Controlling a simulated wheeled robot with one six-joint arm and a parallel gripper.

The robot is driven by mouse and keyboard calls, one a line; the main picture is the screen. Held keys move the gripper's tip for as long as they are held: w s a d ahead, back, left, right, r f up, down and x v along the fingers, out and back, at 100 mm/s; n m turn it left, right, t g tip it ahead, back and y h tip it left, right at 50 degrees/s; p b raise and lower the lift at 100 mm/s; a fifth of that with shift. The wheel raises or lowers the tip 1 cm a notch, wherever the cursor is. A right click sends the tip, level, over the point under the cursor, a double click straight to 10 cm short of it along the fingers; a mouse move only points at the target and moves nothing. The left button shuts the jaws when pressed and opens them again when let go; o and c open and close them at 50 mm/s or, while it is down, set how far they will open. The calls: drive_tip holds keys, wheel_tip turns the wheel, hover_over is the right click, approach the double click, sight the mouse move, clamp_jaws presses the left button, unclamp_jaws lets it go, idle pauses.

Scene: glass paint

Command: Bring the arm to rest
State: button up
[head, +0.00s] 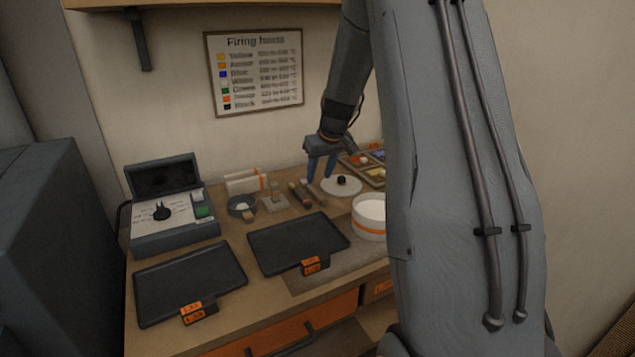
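My arm comes down from the top of the head view, and a large grey link of it fills the right-centre. My gripper (319,176) points down above the back of the workbench (262,298). Its two blue fingers are apart, with a gap between them and nothing visible held there. It is just left of a pale round plate (341,191) that has a small dark piece (342,180) on it. Whether the fingertips touch anything below is too small to tell.
Two dark trays (190,281) (297,243) with orange labels lie in front. A control box (173,215) stands at the left, a white tub (368,215) at the right. A paint palette (372,172) is partly hidden by my arm. A shelf (200,3) overhangs the wall chart (254,71).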

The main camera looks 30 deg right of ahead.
drive_tip(key=shift+s+r, duration=0.15)
drive_tip(key=shift+r, duration=0.15)
drive_tip(key=s+a+g, duration=0.1)
drive_tip(key=s+a, duration=0.6)
drive_tip(key=s, duration=0.3)
drive_tip(key=s+a+f+g, duration=0.1)
drive_tip(key=s+a, duration=0.6)
drive_tip(key=s, duration=0.3)
drive_tip(key=s+a+g, duration=0.1)
drive_tip(key=s+a, duration=0.6)
drive_tip(key=s, duration=0.3)
drive_tip(key=shift+s+a+f, duration=0.1)
drive_tip(key=shift+a+f, duration=0.25)
